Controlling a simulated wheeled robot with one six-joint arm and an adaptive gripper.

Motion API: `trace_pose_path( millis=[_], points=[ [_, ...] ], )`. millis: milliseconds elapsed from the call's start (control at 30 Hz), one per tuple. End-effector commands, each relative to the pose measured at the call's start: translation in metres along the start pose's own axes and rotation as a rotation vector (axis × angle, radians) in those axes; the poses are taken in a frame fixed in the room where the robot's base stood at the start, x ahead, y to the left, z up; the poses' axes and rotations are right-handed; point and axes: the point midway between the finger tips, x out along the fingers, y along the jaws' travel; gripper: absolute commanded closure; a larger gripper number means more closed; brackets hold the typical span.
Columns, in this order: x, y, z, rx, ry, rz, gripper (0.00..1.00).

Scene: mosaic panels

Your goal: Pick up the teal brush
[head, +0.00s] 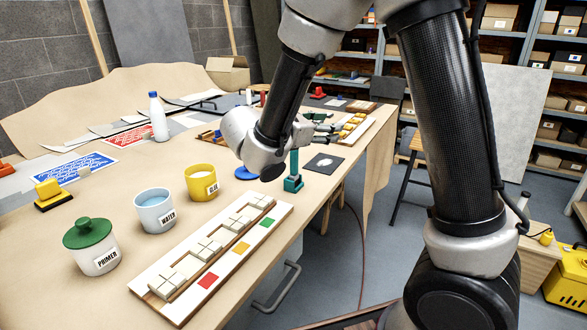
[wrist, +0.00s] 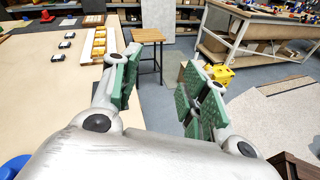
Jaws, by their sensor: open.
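The teal brush (head: 293,172) stands upright on the table near its right edge in the head view, with its handle up and a wider block at its foot. My gripper (head: 322,127) is beyond and above it, partly hidden by my own arm, pointing away over the table. In the wrist view my gripper (wrist: 160,78) has its two green-padded fingers spread wide with nothing between them. The teal brush does not show in the wrist view.
Primer (head: 93,246), water (head: 154,210) and glue (head: 201,182) pots stand in a row left of a white board with tiles (head: 165,305). A blue disc (head: 247,173) lies just left of the brush. A white bottle (head: 158,118) stands farther back. A stool (wrist: 148,36) is beyond the table edge.

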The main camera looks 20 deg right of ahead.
Motion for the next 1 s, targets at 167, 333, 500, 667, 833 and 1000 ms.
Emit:
trace_pose_path(
  millis=[167, 333, 500, 667, 833, 1000],
  points=[
    [-0.052, 0.054, -0.048, -0.189, -0.117, 0.248, 0.55],
    [-0.072, 0.068, -0.071, -0.247, -0.157, 0.337, 0.55],
    [-0.066, 0.062, -0.103, -0.254, -0.160, 0.342, 0.55],
    [-0.059, 0.054, -0.136, -0.251, -0.159, 0.341, 0.55],
    [-0.045, 0.057, -0.141, -0.244, -0.158, 0.338, 0.55],
    [-0.032, 0.061, -0.139, -0.245, -0.158, 0.337, 0.55]
  ],
)
